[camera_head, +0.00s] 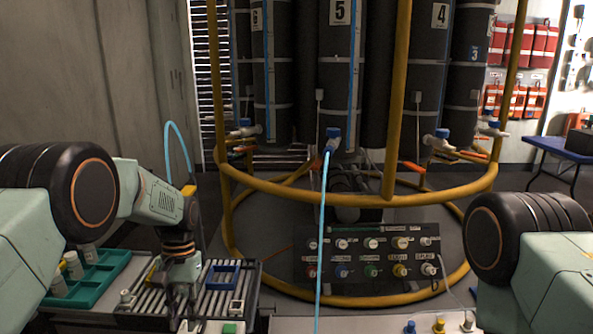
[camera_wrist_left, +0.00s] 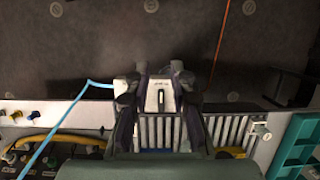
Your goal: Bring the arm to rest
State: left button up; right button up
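My left arm (camera_head: 150,200) comes in from the left and reaches down to the slatted bench top. My left gripper (camera_head: 181,312) points downward near the bench's front edge. In the left wrist view its two fingers (camera_wrist_left: 157,102) stand apart, on either side of a small pale block (camera_wrist_left: 160,90) with a dark slot. I cannot tell whether the fingers touch the block. Part of my right arm (camera_head: 530,240) shows at the right edge, and its gripper is out of view.
A teal tray (camera_head: 104,284) with pale cylinders lies left of my gripper, and a blue frame (camera_head: 237,271) lies right. A blue hose (camera_head: 321,230) hangs in front of a connector panel (camera_head: 372,256). A yellow railing (camera_head: 300,196) rings tall dark cylinders (camera_head: 339,100) behind.

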pick_arm(q)
notch_tip(320, 180, down, 8)
jog(key=w+t, duration=0.1)
jog(key=t, duration=0.3)
jog(key=s+f+t, duration=0.1)
jog(key=s+f, duration=0.7)
jog(key=s+g, duration=0.1)
jog(key=s, duration=2.9)
jog(key=shift+d+g, duration=0.3)
